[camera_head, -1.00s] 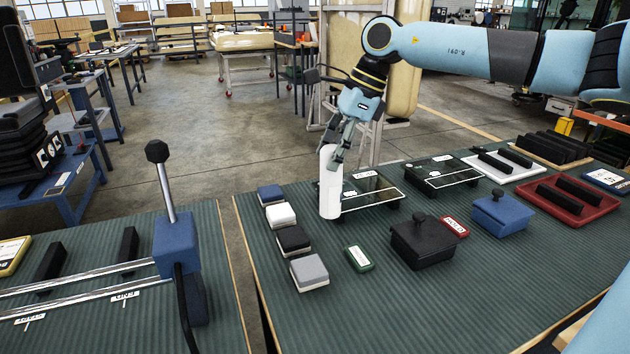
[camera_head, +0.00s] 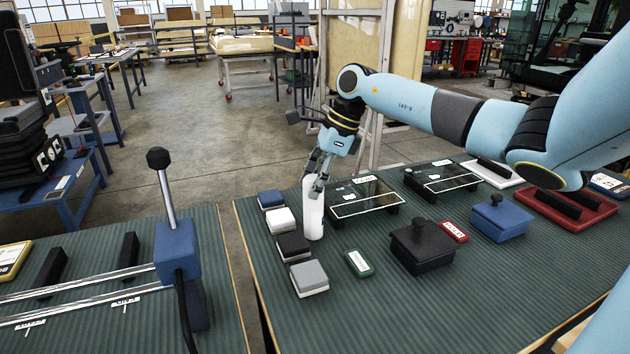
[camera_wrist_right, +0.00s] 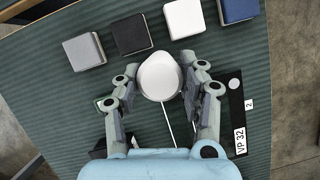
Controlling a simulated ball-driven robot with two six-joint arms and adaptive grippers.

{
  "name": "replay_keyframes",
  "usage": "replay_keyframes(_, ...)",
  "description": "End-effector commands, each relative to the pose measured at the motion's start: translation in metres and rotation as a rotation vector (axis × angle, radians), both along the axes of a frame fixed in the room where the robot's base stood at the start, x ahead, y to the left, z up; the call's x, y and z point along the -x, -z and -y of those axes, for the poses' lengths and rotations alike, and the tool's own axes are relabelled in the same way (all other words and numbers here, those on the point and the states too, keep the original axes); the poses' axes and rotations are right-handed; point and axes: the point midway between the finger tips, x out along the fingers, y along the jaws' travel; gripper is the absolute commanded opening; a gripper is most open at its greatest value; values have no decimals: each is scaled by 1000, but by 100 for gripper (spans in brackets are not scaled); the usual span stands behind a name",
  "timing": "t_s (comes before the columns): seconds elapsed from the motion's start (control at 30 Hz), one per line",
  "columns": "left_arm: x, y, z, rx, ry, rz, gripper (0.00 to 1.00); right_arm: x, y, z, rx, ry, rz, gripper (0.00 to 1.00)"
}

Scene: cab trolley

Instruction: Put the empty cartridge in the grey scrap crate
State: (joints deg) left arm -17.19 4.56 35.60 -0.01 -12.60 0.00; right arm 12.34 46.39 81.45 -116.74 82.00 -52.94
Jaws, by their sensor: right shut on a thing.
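A white cylindrical cartridge (camera_head: 313,216) is upright in my right gripper (camera_head: 317,183), at the left end of the front black panel (camera_head: 368,207). The right wrist view shows the cartridge's rounded white top (camera_wrist_right: 160,77) between the two fingers of the right gripper (camera_wrist_right: 160,88), which is shut on it. I cannot tell whether its lower end touches the green mat. I cannot make out a grey scrap crate in these views. My left gripper is not in view.
Several small blocks, including a grey one (camera_head: 309,276) and a white one (camera_head: 281,220), stand in a row left of the cartridge. A black lidded box (camera_head: 424,247), a blue lidded box (camera_head: 501,218) and a red tray (camera_head: 580,219) stand to the right. The front mat (camera_head: 400,310) is clear.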

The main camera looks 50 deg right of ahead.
Motion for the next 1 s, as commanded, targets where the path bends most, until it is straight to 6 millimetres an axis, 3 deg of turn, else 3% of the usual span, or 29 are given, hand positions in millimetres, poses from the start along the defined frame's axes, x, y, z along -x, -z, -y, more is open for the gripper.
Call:
replay_keyframes(0.07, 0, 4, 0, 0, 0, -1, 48, 0, 3, 0, 0, -1, 2, 0)
replay_keyframes(0.1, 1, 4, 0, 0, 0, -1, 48, 0, 3, 0, 0, 0, 0, 42)
replay_keyframes(0.27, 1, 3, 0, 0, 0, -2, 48, 0, 2, 0, 0, 0, 0, 63)
replay_keyframes(0.67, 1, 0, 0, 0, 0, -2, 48, 1, -6, 2, 2, 0, 1, 64)
replay_keyframes(1.0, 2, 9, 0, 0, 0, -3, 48, 21, -73, 24, 9, -1, -1, 64)
